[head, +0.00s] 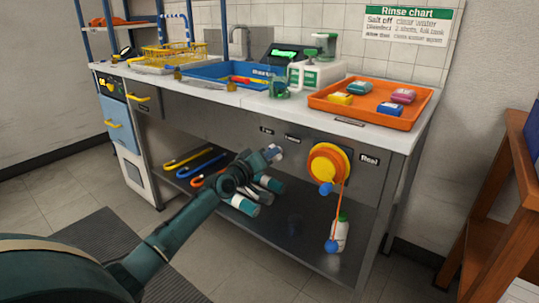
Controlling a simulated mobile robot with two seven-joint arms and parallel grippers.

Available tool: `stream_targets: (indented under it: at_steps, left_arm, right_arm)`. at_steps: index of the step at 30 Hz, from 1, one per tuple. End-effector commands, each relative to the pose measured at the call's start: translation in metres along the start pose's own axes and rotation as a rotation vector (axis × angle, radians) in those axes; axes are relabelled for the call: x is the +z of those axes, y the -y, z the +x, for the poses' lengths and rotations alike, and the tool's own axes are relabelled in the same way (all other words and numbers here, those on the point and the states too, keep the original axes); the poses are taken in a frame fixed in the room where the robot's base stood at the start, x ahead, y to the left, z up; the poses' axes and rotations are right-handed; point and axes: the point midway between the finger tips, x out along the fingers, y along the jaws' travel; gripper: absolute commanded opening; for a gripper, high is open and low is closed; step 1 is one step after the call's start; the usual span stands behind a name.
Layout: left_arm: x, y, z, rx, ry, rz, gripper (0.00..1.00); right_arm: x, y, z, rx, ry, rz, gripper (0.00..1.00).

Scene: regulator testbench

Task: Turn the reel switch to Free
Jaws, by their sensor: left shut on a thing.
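My left arm comes in from the lower left. Its gripper (273,152) is at the front panel of the bench, just below two small labels (267,130) and (293,138) whose words are too small to read surely. It is shut on the reel switch there; the fingers hide the switch, so its setting cannot be told. To the right, the yellow and orange reel (328,163) is on the panel beside a label reading "Reel" (370,159). An orange cord (339,210) hangs from it to a blue ball (332,246). My right gripper is out of view.
On the worktop are an orange tray (356,117) with coloured packets, a blue tray (210,82) and a yellow rack (172,55). A white bottle (342,235) stands on the lower shelf. A wooden table (490,215) is at the right. Floor in front is open.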

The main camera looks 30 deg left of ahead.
Motion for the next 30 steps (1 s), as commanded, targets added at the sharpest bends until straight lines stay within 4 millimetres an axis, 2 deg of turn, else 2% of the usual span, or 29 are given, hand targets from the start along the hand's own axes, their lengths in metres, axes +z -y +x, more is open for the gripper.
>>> stream_targets:
  at_steps: [18, 19, 21, 27, 30]
  left_arm:
    - [0.0000, 0.0003, 0.0000, 0.000, 0.000, -0.047, 0.00]
    - [0.0000, 0.0003, 0.0000, 0.000, 0.000, -0.047, 0.13]
    - [0.0000, 0.0002, 0.0000, 0.000, 0.000, -0.046, 0.18]
    - [0.0000, 0.0001, 0.0001, 0.000, 0.000, -0.044, 0.34]
    - [0.0000, 0.0001, 0.0001, 0.000, 0.000, -0.044, 0.34]
  right_arm:
    - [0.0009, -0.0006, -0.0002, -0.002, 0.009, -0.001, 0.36]
    - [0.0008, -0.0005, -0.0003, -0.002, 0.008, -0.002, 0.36]
    - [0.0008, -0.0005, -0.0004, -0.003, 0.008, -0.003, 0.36]
    - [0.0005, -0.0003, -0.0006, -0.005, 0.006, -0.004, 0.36]
    - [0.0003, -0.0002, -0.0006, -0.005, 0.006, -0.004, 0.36]
